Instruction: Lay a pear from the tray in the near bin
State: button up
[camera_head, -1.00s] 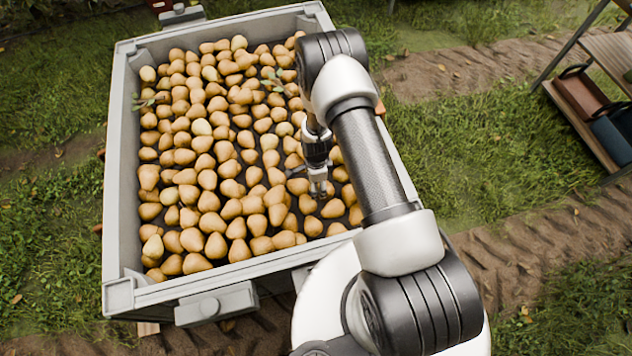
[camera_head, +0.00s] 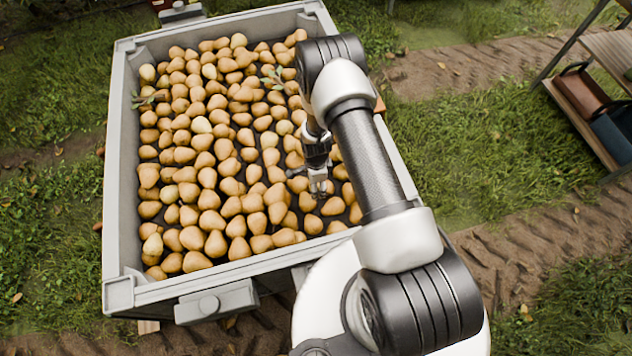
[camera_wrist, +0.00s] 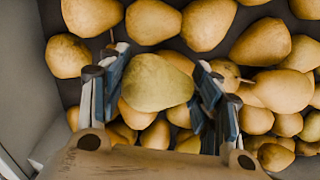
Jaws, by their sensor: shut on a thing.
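The near bin (camera_head: 122,190) is a large grey bin holding many yellow-brown pears (camera_head: 215,222) in a layer, with dark floor showing between some. My gripper (camera_head: 318,188) is inside its right part, close above the pears near the front right corner. In the wrist view, my gripper (camera_wrist: 160,68) has its two fingers on either side of a paler, yellow-green pear (camera_wrist: 156,84) and is shut on it. Other pears lie around and below it. In the head view the held pear cannot be made out clearly. I cannot identify a tray in either view.
The bin's grey wall (camera_wrist: 20,65) stands close on the left in the wrist view. A few green leaves (camera_head: 272,78) lie among the pears. A wooden rack (camera_head: 612,48) with a brown box (camera_head: 582,92) and a blue box (camera_head: 612,135) stands at right. Grass and dirt surround the bin.

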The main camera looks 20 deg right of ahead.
jog(key=shift+f, duration=0.45)
dwell(0.3)
jog(key=o, duration=1.2)
jog(key=shift+r, duration=0.1)
notch_tip(320, 180, up, 12)
jog(key=shift+f, duration=0.1)
